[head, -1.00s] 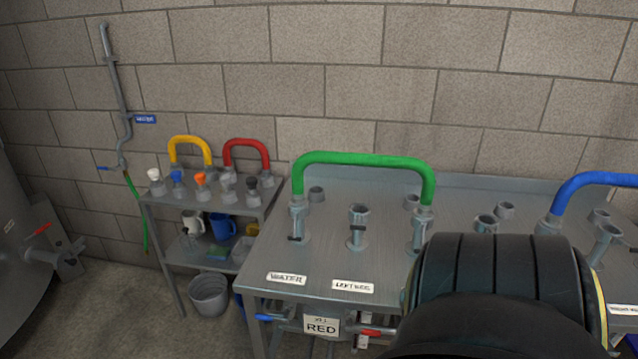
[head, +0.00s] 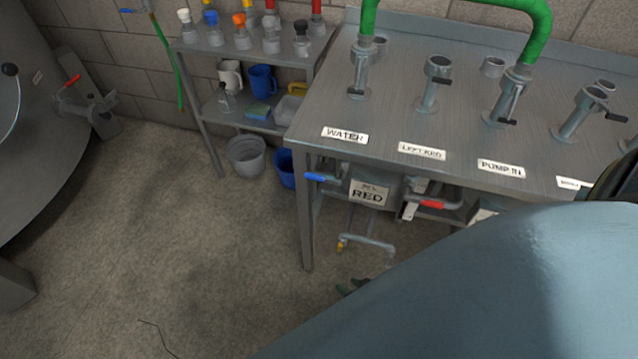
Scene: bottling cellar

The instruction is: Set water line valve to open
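A blue-handled valve (head: 322,177) sits under the bench's front edge, below the WATER label (head: 345,135). Its lever lies about level and points left. A second blue lever (head: 128,10) is on the wall pipe at the top left, largely cut off by the frame; it also looks level. Which of these the task means is not clear from the picture. The dark tips of my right gripper (head: 350,288) peek out past my large blue-grey arm, below the bench and apart from both levers. The rest of it is hidden. My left gripper is not in view.
The steel bench (head: 440,165) carries pipe stubs and a green hose (head: 540,30). A red-handled valve (head: 432,204) and a RED sign (head: 369,192) are under it. A shelf (head: 262,125) and grey bucket (head: 246,155) stand left.

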